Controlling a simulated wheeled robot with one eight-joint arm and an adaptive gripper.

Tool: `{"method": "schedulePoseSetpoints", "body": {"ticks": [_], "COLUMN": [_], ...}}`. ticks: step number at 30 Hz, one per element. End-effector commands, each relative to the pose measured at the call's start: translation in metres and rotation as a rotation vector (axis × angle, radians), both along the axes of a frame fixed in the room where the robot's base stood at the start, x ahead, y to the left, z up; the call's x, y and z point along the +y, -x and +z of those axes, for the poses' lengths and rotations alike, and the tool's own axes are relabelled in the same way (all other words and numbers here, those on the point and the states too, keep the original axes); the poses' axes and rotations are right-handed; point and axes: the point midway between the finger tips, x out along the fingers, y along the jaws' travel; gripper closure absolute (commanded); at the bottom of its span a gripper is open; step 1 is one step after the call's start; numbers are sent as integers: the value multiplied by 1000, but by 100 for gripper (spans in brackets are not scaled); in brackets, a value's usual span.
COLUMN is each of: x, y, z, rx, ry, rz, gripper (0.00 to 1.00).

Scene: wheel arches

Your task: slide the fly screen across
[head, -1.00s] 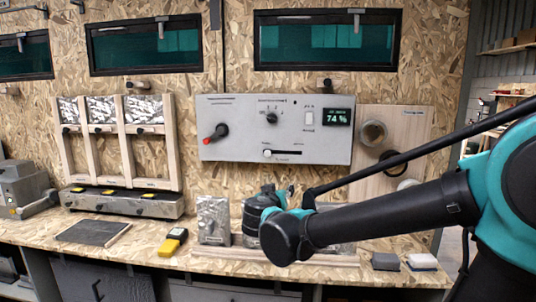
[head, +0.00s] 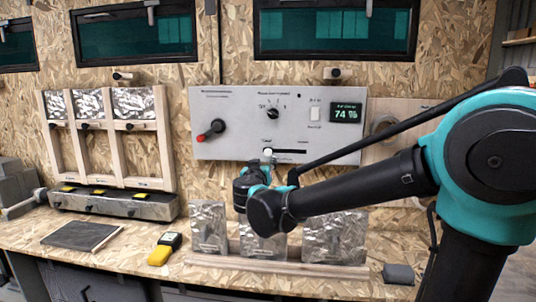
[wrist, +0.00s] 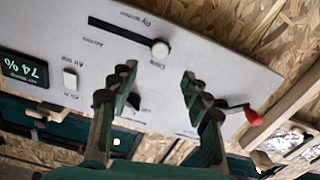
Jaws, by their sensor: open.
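The fly screen slider is a white round knob (head: 267,153) at the left end of a dark horizontal slot (head: 290,151), low on the grey control panel (head: 225,100). In the wrist view, the knob (wrist: 160,49) sits at the slot's end beside small printed labels. My gripper (wrist: 158,76) is open and empty in the wrist view, its two fingers spread toward the panel. The knob appears in the gap, just beyond the fingertips; I cannot tell the exact distance. In the head view my arm's end is just below the knob, its fingers mostly hidden.
The panel also has a red-tipped lever (head: 211,130), a rotary dial (head: 272,113), a white switch (head: 314,114) and a display (head: 346,113) reading 74 %.

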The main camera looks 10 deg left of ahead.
Motion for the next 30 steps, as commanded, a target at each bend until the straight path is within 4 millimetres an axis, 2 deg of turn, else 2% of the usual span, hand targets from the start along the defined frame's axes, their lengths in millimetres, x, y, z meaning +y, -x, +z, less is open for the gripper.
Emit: {"method": "schedulePoseSetpoints", "body": {"ticks": [1, 6, 15, 21, 30], "x": [-2, -3, -4, -5, -4], "y": [-12, -45, -99, -117, -121], "z": [0, 0, 0, 0, 0], "rx": [0, 0, 1, 1, 0], "ry": [0, 0, 0, 0, 0], "rz": [-4, -4, -2, -1, 0], "gripper": [52, 52, 52, 52, 52]}}
